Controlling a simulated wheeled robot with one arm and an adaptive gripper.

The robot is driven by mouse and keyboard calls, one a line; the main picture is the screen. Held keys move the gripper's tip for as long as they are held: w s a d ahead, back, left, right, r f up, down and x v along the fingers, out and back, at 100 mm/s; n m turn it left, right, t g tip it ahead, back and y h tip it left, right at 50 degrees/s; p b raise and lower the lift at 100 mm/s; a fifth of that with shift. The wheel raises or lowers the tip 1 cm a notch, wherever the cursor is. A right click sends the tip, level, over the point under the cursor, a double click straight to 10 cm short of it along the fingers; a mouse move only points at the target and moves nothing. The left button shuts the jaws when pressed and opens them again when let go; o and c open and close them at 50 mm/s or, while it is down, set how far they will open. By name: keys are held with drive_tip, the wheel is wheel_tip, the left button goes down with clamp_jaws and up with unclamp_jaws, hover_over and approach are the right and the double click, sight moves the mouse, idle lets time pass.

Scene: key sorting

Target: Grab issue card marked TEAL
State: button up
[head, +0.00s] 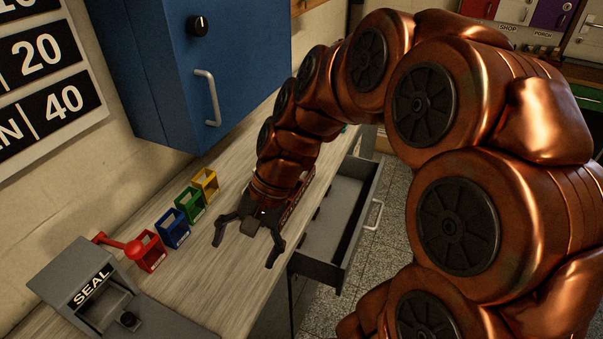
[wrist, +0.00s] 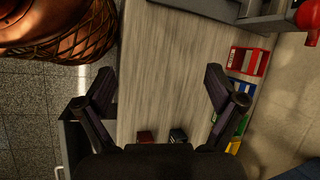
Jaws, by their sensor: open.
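My gripper (head: 243,249) is open and empty, low over the pale wooden worktop (head: 228,302). Its two fingers spread wide in the wrist view (wrist: 160,88), with bare worktop between them. I cannot make out a card marked TEAL in either view. My arm covers part of the worktop behind the gripper in the head view. A small brown object (wrist: 147,137) and a small dark object (wrist: 178,135) show near the gripper's base in the wrist view; I cannot tell what they are.
Red (head: 152,253), blue (head: 173,230), green (head: 190,206) and yellow (head: 205,184) holders line the wall side. A grey SEAL device (head: 85,285) with a red-knobbed lever stands at front left. A grey drawer (head: 318,258) is open at right. A blue cabinet (head: 165,80) hangs above.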

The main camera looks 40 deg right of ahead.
drive_tip(key=w+d+f+m+t+y+b, duration=0.3)
drive_tip(key=w+d+m+t+b, duration=0.15)
drive_tip(key=w+d+m, duration=0.7)
drive_tip(key=w+d+f+m+t, duration=0.1)
drive_tip(key=w+d+m+t, duration=0.1)
drive_tip(key=d, duration=0.5)
drive_tip(key=w+d+f+m+t+h+b, duration=0.1)
drive_tip(key=w+d+f+m+t, duration=0.1)
drive_tip(key=d, duration=0.5)
drive_tip(key=w+d+f+m+t+h, duration=0.1)
drive_tip(key=d+m+t, duration=0.2)
drive_tip(key=d+m, duration=0.2)
drive_tip(key=shift+w+d+f+b, duration=0.1)
drive_tip(key=shift+w+d+b, duration=0.1)
drive_tip(key=shift+d, duration=0.45)
drive_tip(key=shift+w+d+f+b, duration=0.1)
drive_tip(key=shift+w+d+b, duration=0.1)
drive_tip(key=shift+d, duration=0.4)
drive_tip(key=shift+m, duration=0.25)
drive_tip(key=shift+x, duration=3.85)
drive_tip(key=shift+w+d+r+t, duration=0.1)
drive_tip(key=shift+w+d+t, duration=0.05)
drive_tip(key=shift+d+t, duration=0.1)
drive_tip(key=c, duration=1.1)
drive_tip(key=shift+r, duration=0.15)
